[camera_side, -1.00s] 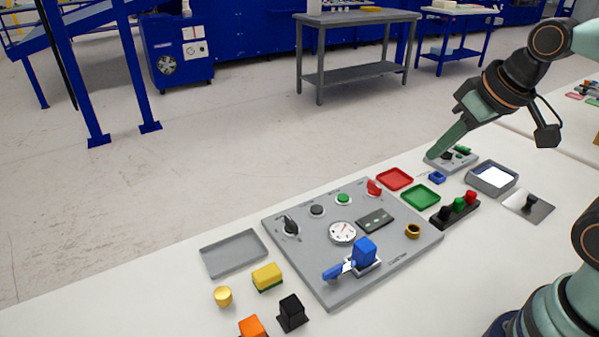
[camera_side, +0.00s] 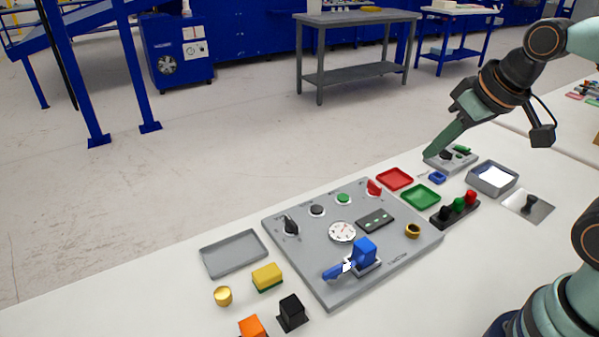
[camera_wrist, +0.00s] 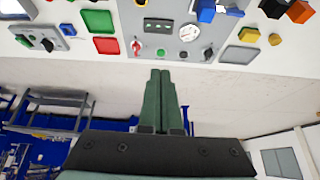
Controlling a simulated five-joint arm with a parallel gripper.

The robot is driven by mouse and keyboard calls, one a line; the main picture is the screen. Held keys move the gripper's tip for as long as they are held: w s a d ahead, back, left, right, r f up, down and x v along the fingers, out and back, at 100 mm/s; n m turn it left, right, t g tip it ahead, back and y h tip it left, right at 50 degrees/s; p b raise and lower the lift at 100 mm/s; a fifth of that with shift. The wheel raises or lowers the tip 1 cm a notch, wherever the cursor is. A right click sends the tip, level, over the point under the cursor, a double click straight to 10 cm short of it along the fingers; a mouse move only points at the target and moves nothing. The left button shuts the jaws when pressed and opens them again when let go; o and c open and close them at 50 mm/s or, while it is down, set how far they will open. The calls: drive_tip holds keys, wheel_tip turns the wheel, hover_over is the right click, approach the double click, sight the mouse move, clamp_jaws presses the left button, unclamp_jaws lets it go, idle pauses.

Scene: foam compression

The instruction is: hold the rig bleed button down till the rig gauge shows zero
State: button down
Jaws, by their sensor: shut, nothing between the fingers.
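The grey panel (camera_side: 320,270) lies on the white table. It carries a round white gauge (camera_side: 342,232), also in the wrist view (camera_wrist: 188,32); its needle is too small to read. A dark grey button (camera_side: 316,210) and a green button (camera_side: 343,198) stand along its far edge, and they show in the wrist view too (camera_wrist: 183,54) (camera_wrist: 161,52). Their labels are unreadable, so I cannot tell which is the bleed button. My gripper (camera_side: 429,155) is shut and empty, apart from the panel, near the small grey box's left end. Its closed fingers (camera_wrist: 160,72) point forward in the wrist view.
The small grey box (camera_side: 451,158) carries black and green parts. Red (camera_side: 395,179) and green (camera_side: 420,197) trays lie between panel and box. Loose blocks sit at the front left.

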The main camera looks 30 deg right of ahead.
drive_tip(key=w+a+f+m+t, duration=0.1)
drive_tip(key=w+a+f+m, duration=0.25)
drive_tip(key=w, duration=0.75)
drive_tip(key=m+t+y, duration=0.2)
drive_tip(key=m, duration=0.2)
hover_over(320, 211)
wheel_tip(320, 211, down, 8)
drive_tip(key=shift+a+f, duration=0.15)
drive_tip(key=shift+f, duration=0.1)
drive_tip(key=shift+f, duration=4.3)
drive_tip(key=shift+f, duration=0.1)
drive_tip(key=shift+f, duration=0.3)
